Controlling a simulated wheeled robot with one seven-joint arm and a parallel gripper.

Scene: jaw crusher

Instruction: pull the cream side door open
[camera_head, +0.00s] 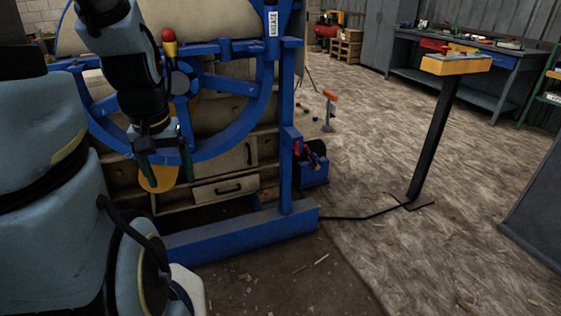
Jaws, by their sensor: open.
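The jaw crusher has a blue frame with cream panels. A cream side door (226,160) with a dark upright handle (249,152) sits low in the frame and looks shut. Below it is a smaller cream panel (224,191) with a dark level handle (229,188). I cannot tell for sure which of the two is the side door. My gripper (164,172) points down, left of both handles in the picture, with its fingers apart and nothing seen between them. A yellow part shows behind the fingers. My arm hides part of the crusher's left side.
A blue ring (238,126) and a blue base beam (240,235) stand close around the panels. A red-topped lever (169,42) rises near my arm. A yellow-topped control stand (456,64) is at right. The floor between is mostly open, with a dark cable (362,216).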

